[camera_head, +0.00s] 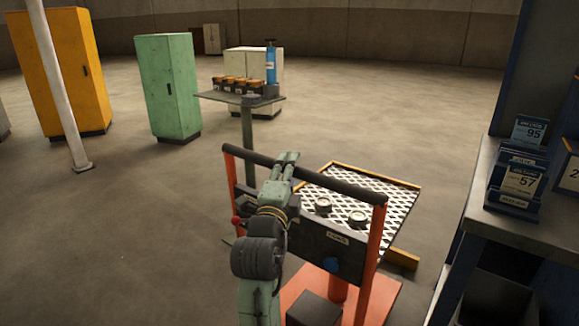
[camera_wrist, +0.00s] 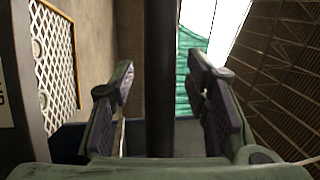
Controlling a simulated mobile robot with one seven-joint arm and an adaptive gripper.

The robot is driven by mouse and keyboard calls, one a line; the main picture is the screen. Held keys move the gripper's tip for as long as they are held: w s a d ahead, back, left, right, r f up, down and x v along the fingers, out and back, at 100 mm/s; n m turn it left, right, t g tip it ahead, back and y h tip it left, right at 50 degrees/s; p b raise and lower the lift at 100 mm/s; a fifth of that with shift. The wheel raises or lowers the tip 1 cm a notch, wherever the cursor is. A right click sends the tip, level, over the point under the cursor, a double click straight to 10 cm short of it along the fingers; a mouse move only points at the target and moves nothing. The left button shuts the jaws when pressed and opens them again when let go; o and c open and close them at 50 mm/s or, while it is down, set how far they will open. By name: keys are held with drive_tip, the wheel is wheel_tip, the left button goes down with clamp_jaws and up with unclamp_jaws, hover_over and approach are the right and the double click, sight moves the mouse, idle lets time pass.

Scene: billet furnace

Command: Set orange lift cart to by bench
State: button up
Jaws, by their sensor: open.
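The orange lift cart (camera_head: 374,250) stands on the floor at front centre, with orange uprights, a black top handle bar (camera_head: 335,182) and a white mesh deck. My gripper (camera_head: 287,157) is at the handle bar, near its middle. In the wrist view my gripper (camera_wrist: 163,88) is open, and the dark bar (camera_wrist: 160,60) runs upright in the picture between its two fingers. A gap shows on each side, so the fingers are not closed on it. The cart's mesh (camera_wrist: 55,55) shows at the left. A grey bench (camera_head: 520,222) with blue parts stands at the right edge.
Blue card holders (camera_head: 515,190) sit on the bench. A small pedestal table (camera_head: 240,98) with a blue bottle (camera_head: 270,62) stands behind the cart. Green (camera_head: 168,85) and yellow (camera_head: 62,75) cabinets and a white pole (camera_head: 58,90) are at the left. Floor between is clear.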

drive_tip(key=shift+w, duration=0.15)
drive_tip(key=shift+c, duration=0.2)
clamp_jaws()
idle(0.3)
idle(0.4)
